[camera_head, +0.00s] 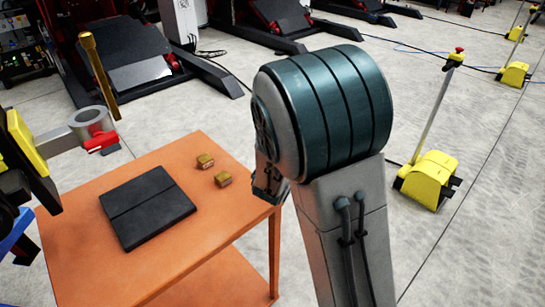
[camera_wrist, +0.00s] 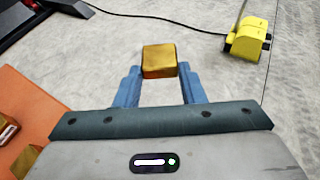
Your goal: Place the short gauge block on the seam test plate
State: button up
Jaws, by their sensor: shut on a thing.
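My gripper (camera_wrist: 158,74) is shut on a gold-coloured gauge block (camera_wrist: 158,57), which sits between the blue fingertips. The floor shows beyond it in the wrist view. In the head view my gripper (camera_head: 268,182) is at the table's right edge, mostly behind my arm, and the held block cannot be made out. The seam test plate (camera_head: 146,203) is black and flat, with a seam line across it, and lies on the orange table, left of my gripper. Nothing stands on it. I cannot tell from its size whether the held block is the short one.
Two other brass-coloured blocks (camera_head: 205,161) (camera_head: 223,179) stand on the orange table (camera_head: 215,222) between the plate and my gripper. A positioner with a grey cylinder and red clamp (camera_head: 92,125) is at the left. A yellow floor unit (camera_head: 430,180) stands at the right.

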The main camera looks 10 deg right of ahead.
aim_at(152, 196)
jog(key=z, duration=1.55)
jog(key=i, duration=0.6)
jog(key=u, duration=2.75)
